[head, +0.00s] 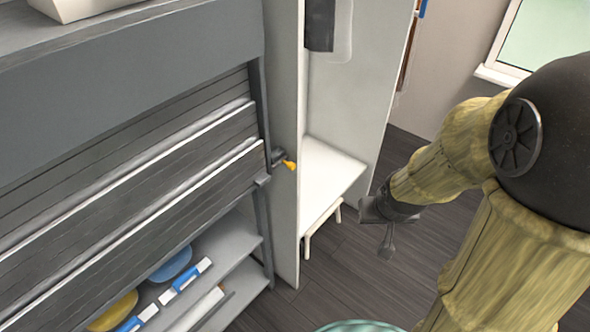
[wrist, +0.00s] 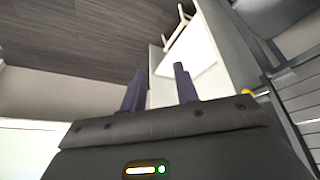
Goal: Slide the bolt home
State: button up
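The bolt (head: 278,157) is a small dark bar with a yellow knob (head: 290,165), at the right edge of a grey slatted shutter (head: 150,180). The yellow knob also shows small at the right in the wrist view (wrist: 247,92). Whether the bolt's tip is inside a keeper is too small to tell. My gripper (head: 387,245) is to the right of the bolt and well apart from it, over the floor. In the wrist view my gripper's two dark fingers (wrist: 158,88) stand apart with nothing between them.
A white open wardrobe (head: 335,175) with a low shelf and a hanging garment (head: 320,25) stands right of the shutter. Shelves below the shutter hold blue (head: 172,264) and yellow (head: 112,310) round items. Dark floor (head: 350,265) lies clear between my arm and the furniture.

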aim_at(294, 168)
jog(key=w+a+f+n+t+y+b, duration=0.1)
jog(key=w+f+t+y+b, duration=0.15)
jog(key=w, duration=0.45)
jog(key=w+a+f+t+y+b, duration=0.1)
jog(key=w+a+f+t+y, duration=0.1)
jog(key=w+f+t+y, duration=0.3)
jog(key=a+y, duration=0.1)
jog(key=y, duration=0.1)
jog(key=s+a+y, duration=0.1)
jog(key=y, duration=0.1)
jog(key=a+r+y+b, duration=0.1)
jog(key=y, duration=0.1)
jog(key=shift+s+y, duration=0.25)
jog(key=shift+s, duration=0.15)
jog(key=p+x, duration=0.3)
jog(key=x, duration=1.4)
jog(key=shift+w+a+f, duration=0.1)
jog(key=shift+a+f, duration=0.05)
jog(key=shift+a, duration=0.1)
grip_shut()
